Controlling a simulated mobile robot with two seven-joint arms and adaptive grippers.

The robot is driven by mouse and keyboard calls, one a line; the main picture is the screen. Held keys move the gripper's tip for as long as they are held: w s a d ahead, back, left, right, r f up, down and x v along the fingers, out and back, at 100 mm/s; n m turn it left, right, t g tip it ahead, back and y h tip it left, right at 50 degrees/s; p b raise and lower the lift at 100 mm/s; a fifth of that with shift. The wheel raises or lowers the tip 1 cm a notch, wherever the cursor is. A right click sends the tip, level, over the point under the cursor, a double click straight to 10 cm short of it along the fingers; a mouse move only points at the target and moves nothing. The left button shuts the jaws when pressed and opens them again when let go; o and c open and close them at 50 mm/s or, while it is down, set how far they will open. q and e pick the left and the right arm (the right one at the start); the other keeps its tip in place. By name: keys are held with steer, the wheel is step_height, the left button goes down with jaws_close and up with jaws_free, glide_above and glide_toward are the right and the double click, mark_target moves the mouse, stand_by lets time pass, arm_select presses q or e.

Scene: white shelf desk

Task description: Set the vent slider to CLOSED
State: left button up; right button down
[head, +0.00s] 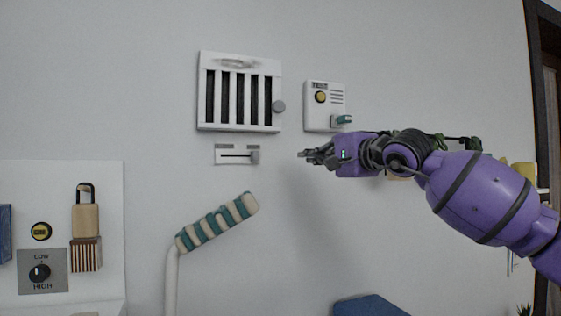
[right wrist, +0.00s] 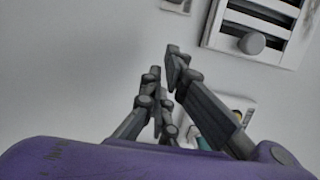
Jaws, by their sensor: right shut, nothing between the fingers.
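The vent slider is a small white plate (head: 222,157) on the wall with a dark horizontal slot. Its grey knob (head: 255,157) stands at the slot's right end. Small labels above both ends are too small to read. A corner of a white plate (right wrist: 177,5), likely the slider's, shows at the top of the right wrist view. Above is the white vent grille (head: 240,56) with open dark slots and a round grey knob (head: 279,107). My right gripper (head: 303,155) is shut and empty, right of the slider and apart from it; it also shows in the right wrist view (right wrist: 164,65).
A white box (head: 312,110) with a yellow button and teal-tipped lever is mounted above my right gripper. A striped lamp head (head: 217,222) stands below the slider. A white panel (head: 110,200) with a dial is at left. The wall between gripper and slider is clear.

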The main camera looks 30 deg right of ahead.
mark_target(255, 156)
steer(key=w, duration=0.9)
steer(key=shift+a+r, duration=0.3)
steer(key=shift+r, duration=0.1)
steer(key=a, duration=0.1)
steer(key=w+a, duration=0.1)
steer(key=a, duration=0.1)
steer(key=shift+f+p, duration=0.15)
steer(key=shift+p, duration=0.15)
steer(key=shift+a, duration=0.4)
arm_select(q)
steer(key=shift+s+a+r, duration=0.2)
steer(key=shift+r, duration=0.05)
arm_select(e)
steer(key=shift+w+f, duration=0.1)
steer(key=shift+f, duration=0.05)
steer(key=shift+w, duration=0.1)
